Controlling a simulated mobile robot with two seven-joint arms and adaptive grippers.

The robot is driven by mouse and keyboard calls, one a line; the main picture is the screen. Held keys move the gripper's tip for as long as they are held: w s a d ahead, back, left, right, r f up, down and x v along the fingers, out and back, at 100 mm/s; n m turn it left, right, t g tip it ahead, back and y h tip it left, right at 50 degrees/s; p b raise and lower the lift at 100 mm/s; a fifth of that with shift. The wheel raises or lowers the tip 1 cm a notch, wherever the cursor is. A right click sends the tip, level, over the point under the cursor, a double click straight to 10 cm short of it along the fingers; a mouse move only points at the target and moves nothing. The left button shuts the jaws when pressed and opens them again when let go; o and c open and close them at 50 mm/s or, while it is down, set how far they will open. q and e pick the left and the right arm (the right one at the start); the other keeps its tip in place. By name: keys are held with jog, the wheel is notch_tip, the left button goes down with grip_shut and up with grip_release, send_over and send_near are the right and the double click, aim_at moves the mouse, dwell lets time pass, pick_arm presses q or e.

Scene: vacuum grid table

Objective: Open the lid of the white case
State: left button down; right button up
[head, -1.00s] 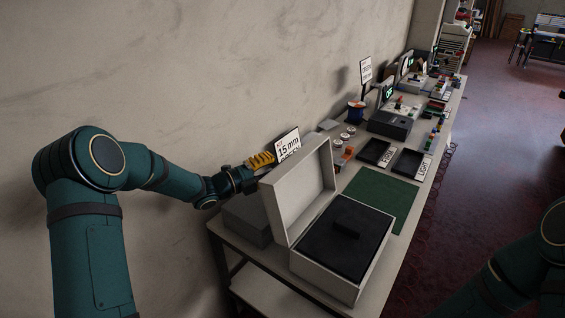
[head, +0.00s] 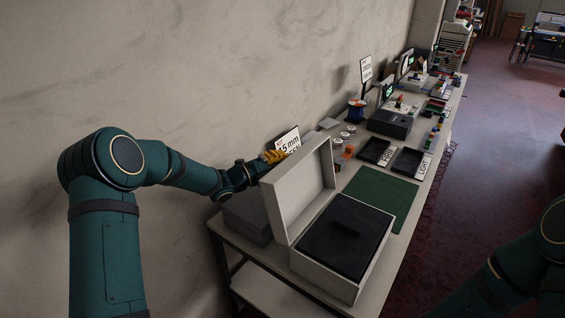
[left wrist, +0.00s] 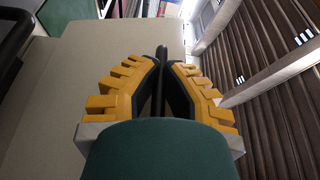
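The white case (head: 335,283) stands on the near end of the table. Its lid (head: 299,190) is hinged up on the left side and stands steeply open. A dark insert with a raised block (head: 345,232) fills the base. My left gripper (head: 276,156) is beyond the lid's far upper corner, by the 15 mm sign; part of it is hidden. In the left wrist view its yellow fingers (left wrist: 162,60) meet or nearly meet at the tips, with a dark upright strip between them. I see nothing clearly held. My right gripper is out of view.
A grey box (head: 245,219) sits behind the lid. A 15 mm sign (head: 289,141) stands close to my left gripper. A green mat (head: 383,195) and black trays (head: 411,163) lie beyond the case. The wall runs along the table's left side.

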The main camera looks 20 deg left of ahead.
aim_at(301, 160)
pick_arm(q)
jog(key=d+m+b, duration=0.1)
jog(key=s+d+r+m+b, duration=0.1)
jog(key=d+b, duration=0.1)
jog(key=d+r+b, duration=0.1)
jog(key=b, duration=0.1)
jog(key=shift+s+d+r+m+g+y, duration=0.15)
jog(key=shift+s+m+g+y, duration=0.15)
jog(key=shift+m+g, duration=0.1)
jog(key=shift+s+d+r+m+b, duration=0.25)
jog(key=shift+d+r+m+b, duration=0.2)
jog(key=shift+d+b, duration=0.4)
jog(key=shift+a, duration=0.1)
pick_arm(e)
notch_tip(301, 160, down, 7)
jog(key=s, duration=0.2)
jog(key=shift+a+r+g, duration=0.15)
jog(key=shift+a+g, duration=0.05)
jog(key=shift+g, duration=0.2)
pick_arm(q)
jog(key=c, duration=1)
grip_release()
jog(key=shift+y, duration=0.4)
jog(key=shift+r, duration=0.1)
jog(key=v, duration=1.2)
jog(key=shift+a, duration=0.1)
